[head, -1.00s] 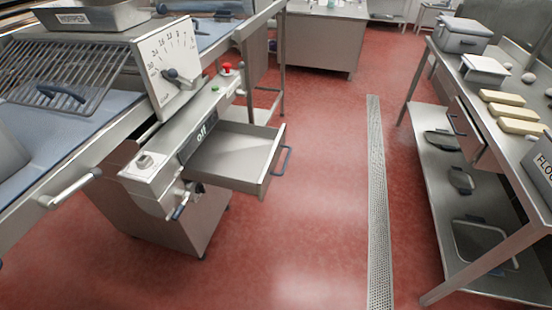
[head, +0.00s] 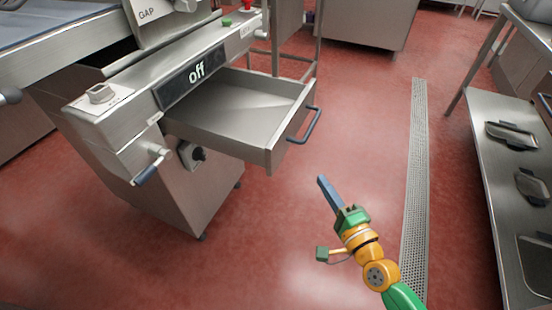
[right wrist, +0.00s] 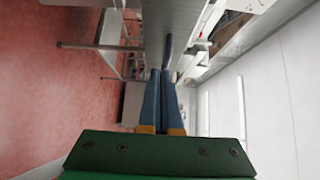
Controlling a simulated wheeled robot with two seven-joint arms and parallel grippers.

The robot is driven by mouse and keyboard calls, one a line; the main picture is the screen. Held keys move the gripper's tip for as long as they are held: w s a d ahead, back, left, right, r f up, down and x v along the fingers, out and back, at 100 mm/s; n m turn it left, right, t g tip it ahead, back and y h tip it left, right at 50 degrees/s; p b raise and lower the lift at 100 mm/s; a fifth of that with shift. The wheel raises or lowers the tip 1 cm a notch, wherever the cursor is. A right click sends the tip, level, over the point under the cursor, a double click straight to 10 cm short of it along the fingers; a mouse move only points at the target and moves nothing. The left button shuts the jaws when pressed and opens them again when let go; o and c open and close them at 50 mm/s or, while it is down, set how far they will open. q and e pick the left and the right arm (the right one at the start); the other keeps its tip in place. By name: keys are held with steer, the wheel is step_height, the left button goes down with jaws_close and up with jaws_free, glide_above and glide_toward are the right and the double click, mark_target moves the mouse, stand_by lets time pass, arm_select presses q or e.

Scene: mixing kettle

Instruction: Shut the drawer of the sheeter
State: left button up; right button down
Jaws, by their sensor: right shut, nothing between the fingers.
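The sheeter (head: 135,125) stands at the left in the head view, its display reading "off". Its drawer (head: 240,106) is pulled out to the right and looks empty. A blue bar handle (head: 304,125) is on the drawer's front. My right gripper (head: 322,181) is below and to the right of the handle, apart from it in the picture. Its blue fingers are together and hold nothing. In the right wrist view the shut fingers (right wrist: 160,76) point ahead, with a dark bar close beyond their tips. My left gripper is not in view.
A steel table with a lower shelf (head: 505,165) stands at the right, with several trays on the shelf. A floor drain grate (head: 414,170) runs between it and the sheeter. The red floor (head: 355,120) between drawer and grate is clear. A crank with a blue grip (head: 147,172) sticks out below the display.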

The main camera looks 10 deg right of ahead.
steer(key=w+r, duration=0.1)
steer(key=w, duration=0.1)
glide_toward(286, 143)
steer(key=w+d, duration=0.2)
steer(key=w, duration=0.2)
steer(key=a, duration=0.1)
steer(key=w+a, duration=0.1)
steer(key=a, duration=0.1)
steer(key=shift+w+a, duration=0.1)
steer(key=shift+w, duration=0.2)
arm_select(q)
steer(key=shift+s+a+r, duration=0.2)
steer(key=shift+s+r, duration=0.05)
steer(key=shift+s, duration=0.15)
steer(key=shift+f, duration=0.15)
